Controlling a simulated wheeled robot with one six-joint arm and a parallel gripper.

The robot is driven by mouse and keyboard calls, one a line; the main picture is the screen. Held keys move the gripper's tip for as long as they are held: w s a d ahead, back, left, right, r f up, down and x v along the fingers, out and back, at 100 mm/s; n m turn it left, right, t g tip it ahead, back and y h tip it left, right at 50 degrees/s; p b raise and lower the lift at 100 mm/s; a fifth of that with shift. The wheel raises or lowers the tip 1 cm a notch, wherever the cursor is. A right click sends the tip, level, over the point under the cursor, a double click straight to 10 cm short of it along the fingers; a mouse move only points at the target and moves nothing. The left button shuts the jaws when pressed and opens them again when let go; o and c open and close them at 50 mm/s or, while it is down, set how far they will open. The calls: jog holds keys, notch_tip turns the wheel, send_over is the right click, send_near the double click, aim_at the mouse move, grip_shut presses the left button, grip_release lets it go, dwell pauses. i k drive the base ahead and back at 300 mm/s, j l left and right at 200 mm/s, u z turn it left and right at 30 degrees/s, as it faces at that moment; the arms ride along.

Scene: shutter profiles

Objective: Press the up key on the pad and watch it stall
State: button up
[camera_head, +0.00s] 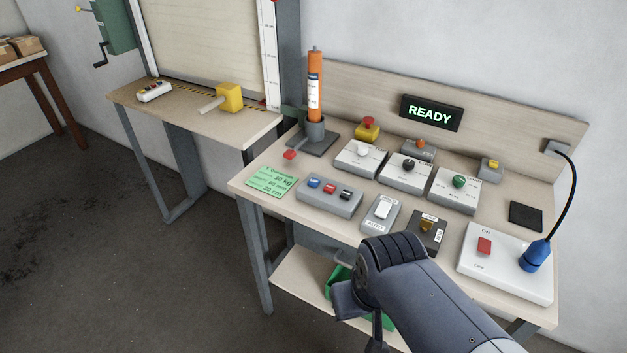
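A grey pad (330,194) with a blue, a red and a black key lies at the front left of the right-hand bench. Its key markings are too small to read, so I cannot tell which key is up. A ruled shutter panel (207,40) stands behind the left bench, beside a white scale strip (269,50). A dark display (431,113) reads READY in green. My gripper (362,318) is low in front of the bench, below and right of the pad and apart from it. Its fingertips are not clearly seen.
Near my arm are a white rocker box (381,213), a dark box with a brown knob (427,232) and a white ON/OFF box (506,262). Three knob boxes stand behind. An orange cylinder (314,88) stands upright. A green note (271,181) lies left of the pad.

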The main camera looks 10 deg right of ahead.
aim_at(312, 182)
jog(key=i+j+u, duration=0.1)
jog(key=i+u, duration=0.2)
jog(key=u, duration=0.15)
jog(key=i+u, duration=0.25)
jog(key=u, duration=0.15)
